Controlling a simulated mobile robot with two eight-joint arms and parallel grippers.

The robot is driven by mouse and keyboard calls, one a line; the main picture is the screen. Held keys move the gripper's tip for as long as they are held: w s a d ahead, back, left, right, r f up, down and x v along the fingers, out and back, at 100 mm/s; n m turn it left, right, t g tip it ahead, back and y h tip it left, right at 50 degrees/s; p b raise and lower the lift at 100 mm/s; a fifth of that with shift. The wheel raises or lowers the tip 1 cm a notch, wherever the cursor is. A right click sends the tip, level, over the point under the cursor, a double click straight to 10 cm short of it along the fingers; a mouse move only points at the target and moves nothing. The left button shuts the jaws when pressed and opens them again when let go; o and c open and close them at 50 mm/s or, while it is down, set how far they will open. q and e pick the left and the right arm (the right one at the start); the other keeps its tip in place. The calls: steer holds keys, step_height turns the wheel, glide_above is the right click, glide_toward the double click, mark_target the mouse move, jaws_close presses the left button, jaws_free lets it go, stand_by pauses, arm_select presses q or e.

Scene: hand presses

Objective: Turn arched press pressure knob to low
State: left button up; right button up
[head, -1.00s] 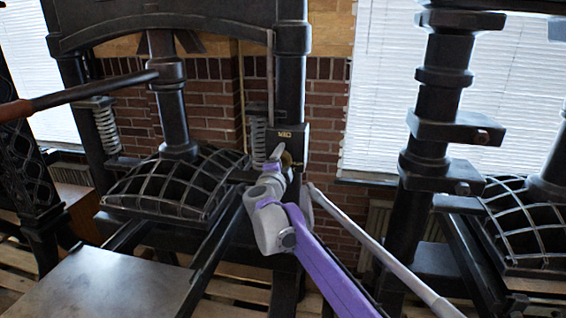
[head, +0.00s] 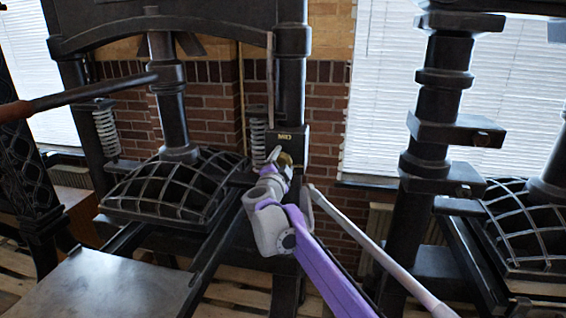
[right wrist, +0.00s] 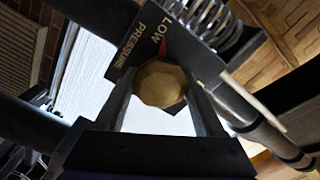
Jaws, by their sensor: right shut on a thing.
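The arched press (head: 292,70) stands left of centre in the head view, with a black frame and a ribbed platen under its arch. Its brass pressure knob (head: 286,159) sits low on the right column, partly hidden by my gripper. In the right wrist view the faceted knob (right wrist: 160,84) is between the two fingers of my right gripper (right wrist: 160,96), which is shut on it. A black plate (right wrist: 150,35) behind the knob reads "LOW PRESSURE", with a red mark beside "LOW". My left gripper is not in view.
A coil spring (head: 258,138) stands just left of the knob. A long pale bar (head: 380,252) slants down to the right. A brown-handled lever (head: 80,92) reaches in at left. Another black press (head: 440,130) stands at right, before a blind.

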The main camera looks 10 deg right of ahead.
steer(key=o, duration=1.3)
steer(key=b+v, duration=0.1)
steer(key=v, duration=0.9)
steer(key=shift+s+a, duration=0.15)
steer(key=shift+s, duration=0.25)
